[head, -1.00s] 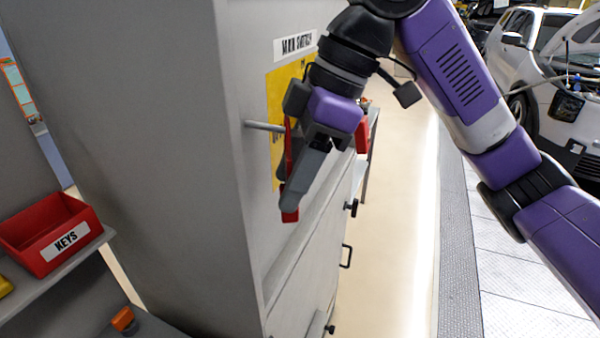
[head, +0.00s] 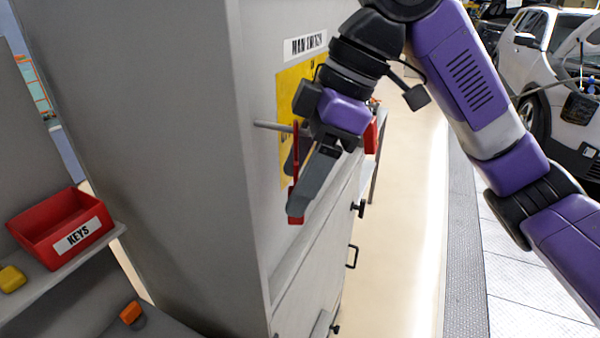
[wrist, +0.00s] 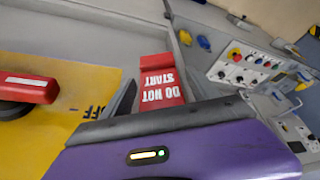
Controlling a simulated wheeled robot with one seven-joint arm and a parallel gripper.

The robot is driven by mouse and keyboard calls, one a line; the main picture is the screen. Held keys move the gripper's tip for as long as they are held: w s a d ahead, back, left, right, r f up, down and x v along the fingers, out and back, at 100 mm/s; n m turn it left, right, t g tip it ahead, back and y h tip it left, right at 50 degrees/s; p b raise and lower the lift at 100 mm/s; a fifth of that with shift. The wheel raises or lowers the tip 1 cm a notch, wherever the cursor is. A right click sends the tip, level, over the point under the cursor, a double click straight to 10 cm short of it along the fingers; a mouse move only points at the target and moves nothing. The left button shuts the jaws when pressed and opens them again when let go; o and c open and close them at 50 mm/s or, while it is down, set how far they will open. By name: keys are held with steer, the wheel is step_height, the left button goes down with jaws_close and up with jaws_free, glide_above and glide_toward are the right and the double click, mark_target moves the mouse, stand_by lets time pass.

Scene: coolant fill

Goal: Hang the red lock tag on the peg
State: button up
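The red lock tag (head: 296,160) shows nearly edge-on in the head view, a thin upright strip at the outer part of the grey peg (head: 272,126). I cannot tell whether the peg passes through its hole. My gripper (head: 297,195) is at the tag, pointing down and left, one finger in front of it and a darker one partly behind. Whether the fingers press on the tag is not clear. In the wrist view the tag (wrist: 160,90) shows its face with "DO NOT START" upside down, its edge covered by a grey finger. The peg is not discernible there.
The grey cabinet (head: 175,130) bears the peg and a yellow panel (head: 286,95) with a red handle (wrist: 25,86). A red KEYS bin (head: 60,232) sits on a shelf at left. Cabinet knobs (head: 358,208) stick out below my arm.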

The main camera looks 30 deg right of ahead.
steer(key=shift+f, duration=0.55)
steer(key=v, duration=0.8)
steer(key=shift+r+b, duration=0.3)
steer(key=shift+r, duration=0.15)
